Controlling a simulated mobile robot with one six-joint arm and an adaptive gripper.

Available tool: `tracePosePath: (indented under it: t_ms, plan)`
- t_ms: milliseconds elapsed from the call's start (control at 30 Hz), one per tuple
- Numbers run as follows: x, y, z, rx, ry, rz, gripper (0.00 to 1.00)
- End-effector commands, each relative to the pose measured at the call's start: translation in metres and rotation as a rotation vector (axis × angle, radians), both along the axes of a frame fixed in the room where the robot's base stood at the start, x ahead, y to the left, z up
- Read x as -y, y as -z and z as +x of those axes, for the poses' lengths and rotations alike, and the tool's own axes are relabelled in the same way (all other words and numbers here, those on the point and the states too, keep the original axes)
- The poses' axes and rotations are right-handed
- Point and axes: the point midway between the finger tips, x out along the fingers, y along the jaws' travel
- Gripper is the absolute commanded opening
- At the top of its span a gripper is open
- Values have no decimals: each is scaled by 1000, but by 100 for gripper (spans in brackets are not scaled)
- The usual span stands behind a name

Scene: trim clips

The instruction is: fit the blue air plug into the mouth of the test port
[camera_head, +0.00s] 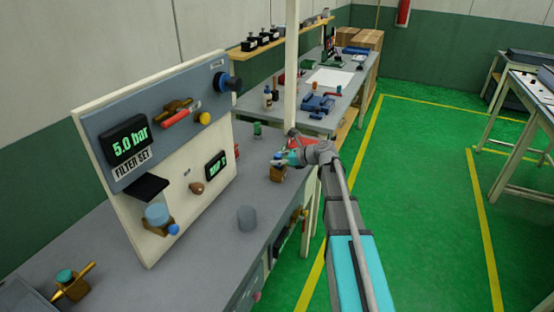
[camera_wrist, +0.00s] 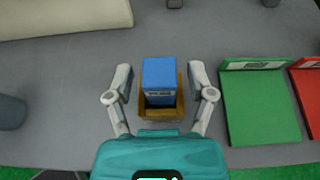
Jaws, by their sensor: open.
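A blue block (camera_wrist: 159,77), which looks like the blue air plug, sits upright in an open-topped brown holder (camera_wrist: 160,115) on the grey bench. My gripper (camera_wrist: 161,82) is open, with one finger on each side of the block and holder and a visible gap on both sides. The upright panel (camera_head: 140,185) carries several fittings, including a small brown one (camera_head: 197,188). I cannot tell which fitting is the test port.
A grey cylinder (camera_head: 247,218) stands on the bench nearer the camera. A green tray (camera_wrist: 262,112) and a red tray (camera_wrist: 308,95) lie right of my gripper in the wrist view. A brass fitting (camera_head: 73,288) lies at the bench's near left. A pale post (camera_head: 291,70) rises behind my gripper.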

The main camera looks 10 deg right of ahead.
Motion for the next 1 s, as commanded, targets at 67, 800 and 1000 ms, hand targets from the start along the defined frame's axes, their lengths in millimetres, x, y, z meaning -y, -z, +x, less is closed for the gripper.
tracePosePath:
  t_ms: [67,800,1000]
  plan:
    - [0,0,0,0,0,0,70]
    - [42,-27,-31,0,3,0,70]
    - [67,-40,-49,0,3,0,70]
